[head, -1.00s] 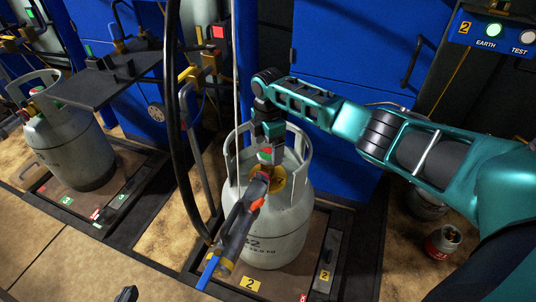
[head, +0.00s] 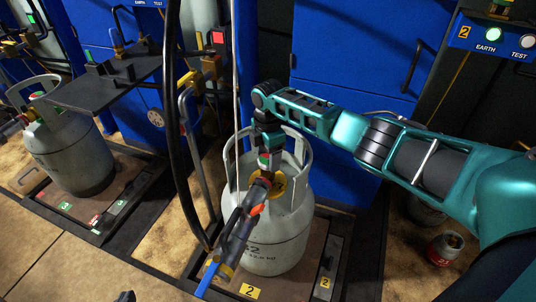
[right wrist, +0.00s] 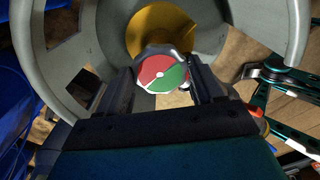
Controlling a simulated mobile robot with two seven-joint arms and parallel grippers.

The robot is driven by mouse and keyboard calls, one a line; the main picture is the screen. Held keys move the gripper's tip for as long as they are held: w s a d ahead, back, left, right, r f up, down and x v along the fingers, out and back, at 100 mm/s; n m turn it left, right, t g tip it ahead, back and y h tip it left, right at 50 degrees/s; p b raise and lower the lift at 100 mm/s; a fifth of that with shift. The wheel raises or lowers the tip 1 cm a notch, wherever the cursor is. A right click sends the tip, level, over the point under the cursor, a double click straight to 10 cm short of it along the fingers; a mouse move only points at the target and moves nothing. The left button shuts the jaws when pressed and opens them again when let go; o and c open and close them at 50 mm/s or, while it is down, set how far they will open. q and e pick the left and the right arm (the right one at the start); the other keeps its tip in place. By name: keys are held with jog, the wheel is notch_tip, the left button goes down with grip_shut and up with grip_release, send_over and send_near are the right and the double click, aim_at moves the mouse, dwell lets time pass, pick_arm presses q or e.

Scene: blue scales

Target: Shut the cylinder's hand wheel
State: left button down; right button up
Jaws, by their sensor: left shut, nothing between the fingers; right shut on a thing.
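The grey cylinder (head: 268,238) stands upright on scale 2, with a collar around its top. Its red and green hand wheel (right wrist: 162,76) sits between my right gripper's fingers in the right wrist view. My right gripper (head: 266,153) points down inside the collar and is shut on the wheel, largely hiding it in the head view. A filling head (head: 238,228) with a blue lever and an orange part is at the valve, in front of the cylinder. A small dark tip of my left gripper (head: 126,296) shows at the bottom edge, away from the cylinder.
A black hose (head: 178,130) hangs left of the cylinder. A small red-labelled can (head: 443,249) stands at right. Blue cabinets (head: 350,55) stand behind.

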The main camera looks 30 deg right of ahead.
jog(key=shift+c, duration=0.6)
